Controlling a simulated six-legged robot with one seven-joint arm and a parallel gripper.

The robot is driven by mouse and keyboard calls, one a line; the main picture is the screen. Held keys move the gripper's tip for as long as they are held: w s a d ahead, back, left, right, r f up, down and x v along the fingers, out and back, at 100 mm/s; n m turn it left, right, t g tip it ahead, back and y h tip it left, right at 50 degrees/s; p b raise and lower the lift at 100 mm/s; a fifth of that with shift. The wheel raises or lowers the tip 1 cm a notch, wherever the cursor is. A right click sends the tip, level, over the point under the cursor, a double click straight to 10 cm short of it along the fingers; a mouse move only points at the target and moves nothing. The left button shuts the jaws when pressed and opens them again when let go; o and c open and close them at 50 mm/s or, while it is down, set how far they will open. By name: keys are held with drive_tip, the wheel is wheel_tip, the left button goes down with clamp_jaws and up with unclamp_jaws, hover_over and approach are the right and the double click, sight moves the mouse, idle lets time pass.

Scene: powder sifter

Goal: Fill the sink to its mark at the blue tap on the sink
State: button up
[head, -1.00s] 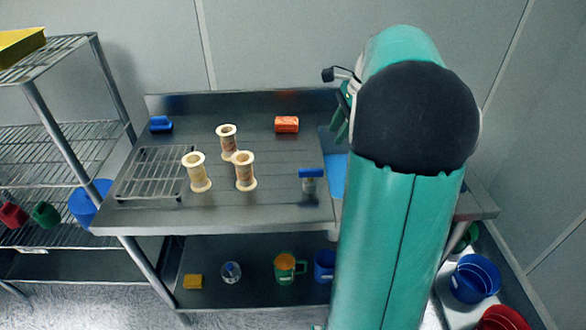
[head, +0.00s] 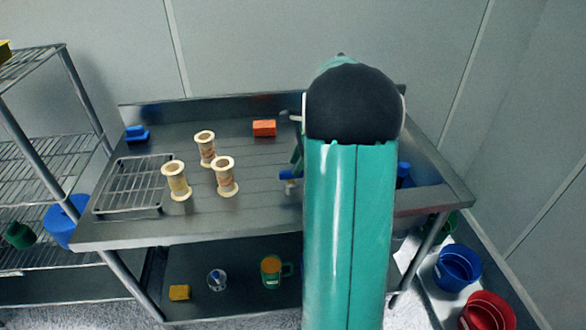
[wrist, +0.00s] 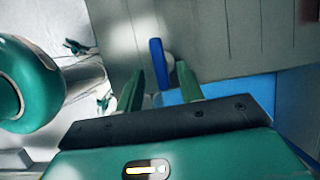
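The blue tap handle (wrist: 156,58) shows upright in the wrist view, just beyond and between my fingertips. In the head view a bit of the blue tap (head: 287,174) shows left of my arm. My gripper (wrist: 160,70) is open, with a gap on both sides of the handle; I see no contact. In the head view my gripper (head: 298,155) is mostly hidden behind my arm. Blue inside the sink (wrist: 235,90) shows at the right in the wrist view. My arm hides the sink in the head view, and I cannot make out its mark.
The metal counter (head: 250,225) holds cream spools (head: 224,178), a wire rack (head: 130,187), an orange block (head: 264,128) and a blue block (head: 137,134). A blue item (head: 403,172) stands right of my arm. Wire shelving (head: 40,150) is at left; a blue bucket (head: 457,268) is at lower right.

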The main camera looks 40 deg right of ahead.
sight(292, 178)
drive_tip(key=shift+x, duration=1.4)
drive_tip(key=shift+r, duration=0.1)
clamp_jaws()
